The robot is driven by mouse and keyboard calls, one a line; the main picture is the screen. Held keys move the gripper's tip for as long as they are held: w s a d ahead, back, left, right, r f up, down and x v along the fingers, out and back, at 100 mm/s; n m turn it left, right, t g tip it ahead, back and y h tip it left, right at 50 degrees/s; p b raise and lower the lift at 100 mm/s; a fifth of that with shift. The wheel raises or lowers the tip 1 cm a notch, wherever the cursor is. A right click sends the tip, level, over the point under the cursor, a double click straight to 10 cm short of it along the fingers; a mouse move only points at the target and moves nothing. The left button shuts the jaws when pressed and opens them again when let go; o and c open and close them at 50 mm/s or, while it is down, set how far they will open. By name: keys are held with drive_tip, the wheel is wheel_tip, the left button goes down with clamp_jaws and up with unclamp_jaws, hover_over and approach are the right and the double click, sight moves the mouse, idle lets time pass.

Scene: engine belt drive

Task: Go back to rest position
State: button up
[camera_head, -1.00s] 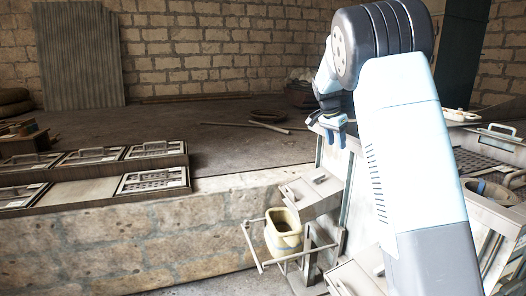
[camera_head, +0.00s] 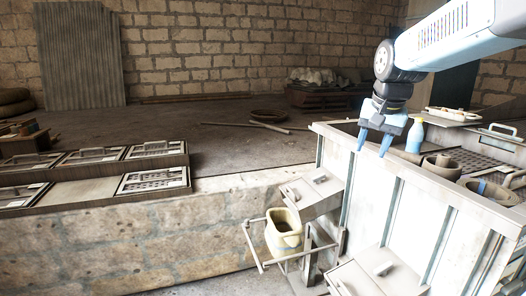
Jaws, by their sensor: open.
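My gripper (camera_head: 373,145) is at the upper right, hanging from my light blue arm with its two blue fingers pointing down and apart. It is open, with nothing between the fingers. It is in front of or over the near left part of the workbench top (camera_head: 345,132); I cannot tell the exact height. My arm reaches in from the upper right edge.
A blue bottle (camera_head: 415,136), bowls (camera_head: 440,166) and a tray (camera_head: 453,114) stand on the bench, right of my gripper. A cream bucket (camera_head: 284,233) sits in a side frame. Lidded panels (camera_head: 95,156) lie left. The floor (camera_head: 230,145) between is mostly clear.

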drive_tip(key=s+a+f+n, duration=0.1)
drive_tip(key=s+f+n, duration=0.1)
drive_tip(key=s, duration=0.7)
drive_tip(key=s+a+f+n+t, duration=0.1)
drive_tip(key=s+a+f+n, duration=0.1)
drive_tip(key=s, duration=0.7)
drive_tip(key=shift+s+a+f+n+t, duration=0.15)
drive_tip(key=shift+s+f+n+t, duration=0.15)
drive_tip(key=shift+f+n, duration=0.2)
drive_tip(key=shift+r, duration=0.1)
drive_tip(key=shift+c, duration=0.4)
